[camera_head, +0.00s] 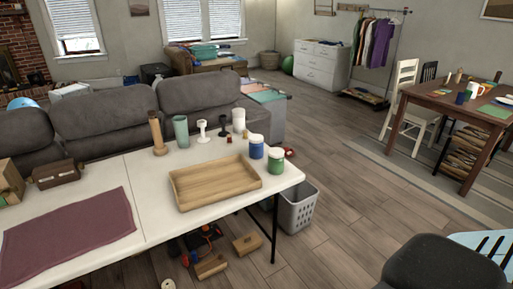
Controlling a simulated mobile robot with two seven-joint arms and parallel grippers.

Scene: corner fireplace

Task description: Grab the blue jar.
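The blue jar (256,148) has a white lid and stands upright on the white table (150,235), near its right end. A similar green jar (276,163) with a white lid stands close in front and to the right of it. A shallow wooden tray (181,204) lies just to the left of both jars. Neither of my grippers shows in the head view.
A wooden bottle-shaped piece (158,137), a teal tumbler (181,131) and a white canister (239,121) stand behind the tray. A grey couch (100,130) is behind the table. A laundry basket (299,208) stands below its right end. Open floor lies to the right.

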